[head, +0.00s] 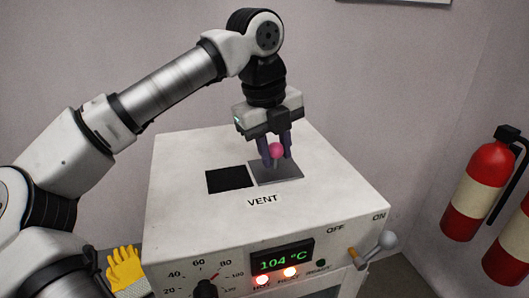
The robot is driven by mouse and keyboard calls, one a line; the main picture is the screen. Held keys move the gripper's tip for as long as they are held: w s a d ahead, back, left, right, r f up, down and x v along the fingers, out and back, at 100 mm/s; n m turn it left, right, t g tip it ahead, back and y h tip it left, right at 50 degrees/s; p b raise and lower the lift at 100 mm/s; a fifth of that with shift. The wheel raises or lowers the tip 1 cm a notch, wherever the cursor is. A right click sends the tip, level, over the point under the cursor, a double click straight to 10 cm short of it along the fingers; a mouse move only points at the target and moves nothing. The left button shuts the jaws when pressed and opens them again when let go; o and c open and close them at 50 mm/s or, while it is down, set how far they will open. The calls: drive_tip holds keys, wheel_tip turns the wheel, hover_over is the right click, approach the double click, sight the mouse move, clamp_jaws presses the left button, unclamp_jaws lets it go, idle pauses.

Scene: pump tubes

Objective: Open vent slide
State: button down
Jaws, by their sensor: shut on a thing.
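The vent slide (283,176) is a flat grey plate on top of the white machine, behind the VENT label (263,200). It has a pink ball knob (276,150) on a short stem. A dark square opening (229,178) shows directly to the left of the plate. My gripper (277,157) points down above the plate. Its two dark fingers are shut on the pink knob, one on each side of it.
The machine's front has a dial (205,288), a green display (282,257) reading 104 °C, lit lamps and a lever (376,249) near the OFF and ON marks. Yellow gloves (125,267) lie at lower left. Red extinguishers (482,192) hang at right.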

sight(265, 171)
drive_tip(key=shift+d+r, duration=0.1)
drive_tip(key=shift+d, duration=0.05)
drive_tip(key=c, duration=1.5)
unclamp_jaws()
drive_tip(key=o, duration=0.4)
drive_tip(key=shift+d, duration=0.2)
drive_tip(key=shift+a, duration=0.15)
drive_tip(key=shift+a+r, duration=0.1)
drive_tip(key=shift+r, duration=0.15)
drive_tip(key=r, duration=0.4)
drive_tip(key=a+r+b, duration=0.1)
drive_tip(key=r, duration=0.3)
drive_tip(key=s+a+r+b, duration=0.1)
drive_tip(key=r, duration=0.4)
drive_tip(key=shift+a, duration=0.1)
